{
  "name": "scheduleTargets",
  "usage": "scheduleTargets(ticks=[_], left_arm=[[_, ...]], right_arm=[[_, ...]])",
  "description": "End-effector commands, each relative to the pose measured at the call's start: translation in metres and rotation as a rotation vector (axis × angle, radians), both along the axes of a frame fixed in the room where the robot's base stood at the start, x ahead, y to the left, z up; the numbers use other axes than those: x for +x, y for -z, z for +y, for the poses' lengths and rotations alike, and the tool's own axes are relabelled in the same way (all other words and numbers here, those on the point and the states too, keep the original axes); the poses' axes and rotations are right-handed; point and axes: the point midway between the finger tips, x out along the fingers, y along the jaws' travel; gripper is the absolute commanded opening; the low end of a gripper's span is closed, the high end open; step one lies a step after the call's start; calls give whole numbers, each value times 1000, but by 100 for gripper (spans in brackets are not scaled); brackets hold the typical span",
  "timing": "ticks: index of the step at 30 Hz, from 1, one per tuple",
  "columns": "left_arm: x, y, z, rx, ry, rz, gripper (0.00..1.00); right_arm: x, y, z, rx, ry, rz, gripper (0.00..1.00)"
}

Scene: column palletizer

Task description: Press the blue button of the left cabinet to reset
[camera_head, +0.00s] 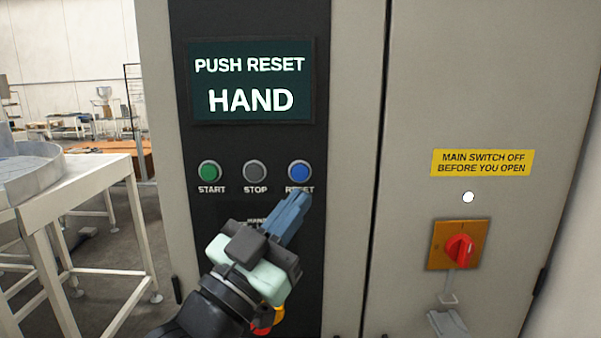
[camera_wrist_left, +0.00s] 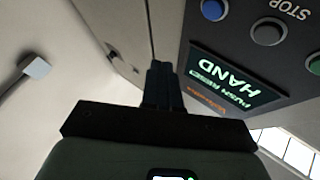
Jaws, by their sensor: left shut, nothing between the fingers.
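The blue button (camera_head: 300,172) sits at the right end of a row on the cabinet's dark panel (camera_head: 340,60), above the label RESET. It also shows in the left wrist view (camera_wrist_left: 213,9). My left gripper (camera_head: 302,197) is shut and empty, with its fingertips just below the blue button and over part of its label. In the left wrist view the closed fingers (camera_wrist_left: 160,80) point toward the cabinet, apart from the button in the picture. I cannot tell whether the fingertips touch the panel. My right gripper is not in view.
The grey STOP button (camera_head: 255,172) and green START button (camera_head: 210,172) are left of the blue one. The screen (camera_head: 251,82) reads PUSH RESET, HAND. A red switch (camera_head: 459,250) is on the right door. A white table (camera_head: 80,195) stands at left.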

Motion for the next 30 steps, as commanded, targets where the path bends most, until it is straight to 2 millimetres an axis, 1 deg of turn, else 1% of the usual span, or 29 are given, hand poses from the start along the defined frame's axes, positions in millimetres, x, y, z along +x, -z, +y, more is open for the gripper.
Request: scheduleTargets(ticks=[5,14,18,21,25,30], left_arm=[[17,-3,-1,2,-2,2,0],[60,-5,0,3,-2,0,0],[75,-3,0,3,-2,-1,0],[81,-1,0,2,-1,1,0],[86,-1,0,1,-1,0,0],[86,0,0,1,-1,0,0]], right_arm=[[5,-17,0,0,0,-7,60],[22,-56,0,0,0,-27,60],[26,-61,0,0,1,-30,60],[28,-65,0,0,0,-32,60],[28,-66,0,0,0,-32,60],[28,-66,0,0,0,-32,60]])
